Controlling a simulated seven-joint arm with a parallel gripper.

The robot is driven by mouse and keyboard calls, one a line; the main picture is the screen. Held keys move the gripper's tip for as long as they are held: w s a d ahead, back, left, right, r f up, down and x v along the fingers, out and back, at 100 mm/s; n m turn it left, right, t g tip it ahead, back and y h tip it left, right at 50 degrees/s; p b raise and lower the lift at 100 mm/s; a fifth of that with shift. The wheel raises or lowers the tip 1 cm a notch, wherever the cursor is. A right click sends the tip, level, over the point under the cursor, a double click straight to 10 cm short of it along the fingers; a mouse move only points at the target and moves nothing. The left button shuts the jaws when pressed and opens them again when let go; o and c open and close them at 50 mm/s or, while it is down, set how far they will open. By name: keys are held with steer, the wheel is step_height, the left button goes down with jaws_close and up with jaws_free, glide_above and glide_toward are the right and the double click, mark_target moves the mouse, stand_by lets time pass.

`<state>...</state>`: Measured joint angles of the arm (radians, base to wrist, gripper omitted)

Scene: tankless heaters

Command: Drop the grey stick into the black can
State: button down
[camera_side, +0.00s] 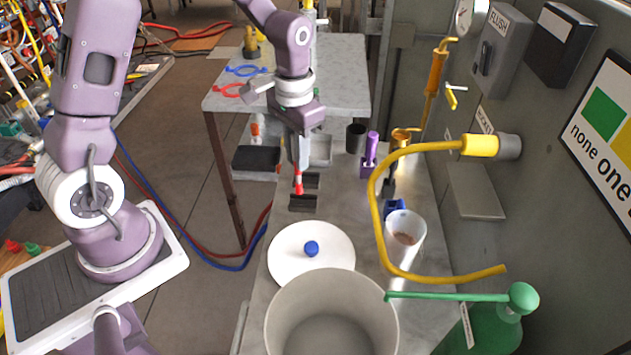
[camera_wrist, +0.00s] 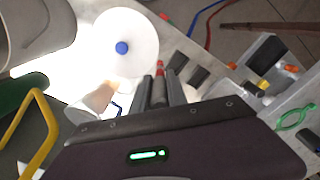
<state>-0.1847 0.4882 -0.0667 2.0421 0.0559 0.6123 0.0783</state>
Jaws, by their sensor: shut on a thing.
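The grey stick (camera_wrist: 159,92) has a red end and stands between my gripper's fingers in the wrist view. My gripper (camera_side: 300,164) is shut on it, with the red end (camera_side: 298,183) pointing down above the bench, over the small dark trays. The fingers also show in the wrist view (camera_wrist: 161,90). The black can (camera_side: 356,138) stands upright on the bench in the side view, to the right of and behind my gripper. The stick and the can are apart. I cannot make out the can in the wrist view.
A purple holder (camera_side: 369,158) stands just right of the can. A white lid with a blue knob (camera_side: 289,258) and a large pot (camera_side: 331,285) are in front. A white cup (camera_side: 405,236) and a yellow hose (camera_side: 378,225) are at the right. Dark trays (camera_side: 303,202) lie below my gripper.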

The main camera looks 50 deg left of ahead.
step_height(320, 180, down, 11)
steer(key=s+a, duration=0.1)
steer(key=s, duration=0.1)
steer(key=shift+s+a, duration=0.15)
steer(key=shift+a, duration=0.05)
steer(key=c, duration=1.3)
jaws_free()
steer(key=shift+f, duration=0.1)
